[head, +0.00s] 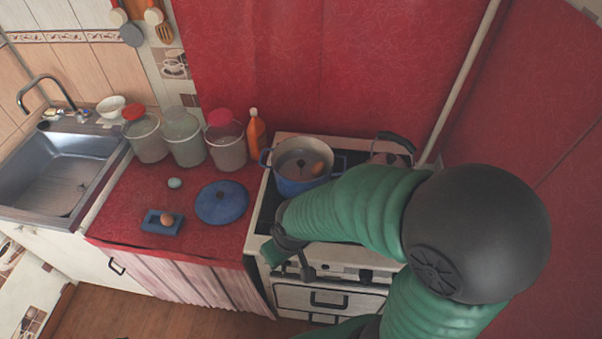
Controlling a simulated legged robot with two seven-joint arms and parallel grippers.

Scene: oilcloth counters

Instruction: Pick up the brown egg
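A brown egg (166,219) rests on a small blue tray (150,226) near the front of the red counter. Another orange-brown, egg-like thing (317,169) shows inside the blue pot (296,184) on the stove. A pale blue egg-like thing (174,183) lies on the counter behind the tray. My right gripper (289,262) hangs over the stove's front edge, right of the tray and well apart from it. Its two prongs look spread, with nothing seen between them. My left gripper is not in view.
A blue lid (222,202) lies right of the tray. Several jars (186,140) and an orange bottle (256,132) stand at the back of the counter. A kettle (391,152) is at the stove's back right. A metal sink (60,178) is at left. The counter's front left is clear.

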